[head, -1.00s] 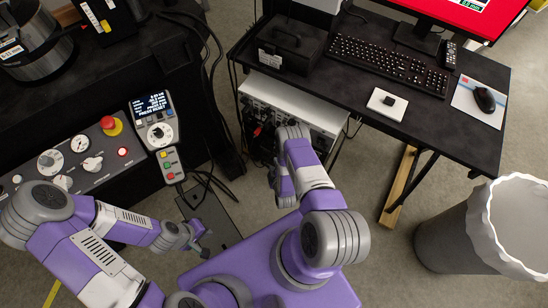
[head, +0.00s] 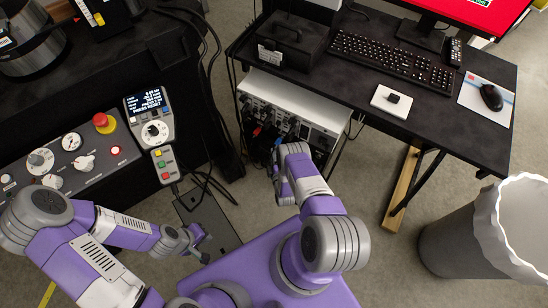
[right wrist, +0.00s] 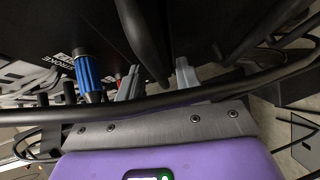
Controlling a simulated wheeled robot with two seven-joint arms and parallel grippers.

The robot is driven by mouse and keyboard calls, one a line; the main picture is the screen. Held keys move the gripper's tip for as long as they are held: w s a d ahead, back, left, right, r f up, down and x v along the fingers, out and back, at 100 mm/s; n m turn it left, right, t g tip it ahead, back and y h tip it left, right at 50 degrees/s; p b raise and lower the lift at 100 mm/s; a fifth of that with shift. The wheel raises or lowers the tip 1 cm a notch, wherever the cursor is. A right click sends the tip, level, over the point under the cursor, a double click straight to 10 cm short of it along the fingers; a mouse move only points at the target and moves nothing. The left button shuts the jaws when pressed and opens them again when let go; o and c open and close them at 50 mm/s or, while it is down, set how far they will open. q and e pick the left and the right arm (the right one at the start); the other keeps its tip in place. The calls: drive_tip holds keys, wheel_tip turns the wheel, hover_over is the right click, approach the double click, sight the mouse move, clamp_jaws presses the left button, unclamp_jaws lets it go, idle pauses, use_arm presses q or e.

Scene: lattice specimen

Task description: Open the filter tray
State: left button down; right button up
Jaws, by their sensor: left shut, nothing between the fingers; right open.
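I cannot make out a filter tray for certain in either view. A white-topped unit (head: 295,97) with a cabled front stands under the desk in the head view. My right arm reaches toward its front. My right gripper's two grey fingers (right wrist: 157,78) are apart in the right wrist view, with a dark cable passing between and across them. A blue cylindrical part (right wrist: 88,77) and a small red part lie near the left finger, below a dark panel marked "STROKE". My left gripper (head: 197,243) is shut and empty, low over the floor at left of centre.
A control panel (head: 85,160) with a red button and a handheld pendant (head: 150,118) stand at left. Black cables hang between the left bench and the desk (head: 440,120). A grey bin (head: 460,245) stands at right. A wooden bar (head: 402,190) lies under the desk.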

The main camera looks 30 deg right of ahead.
clamp_jaws()
idle(0.4)
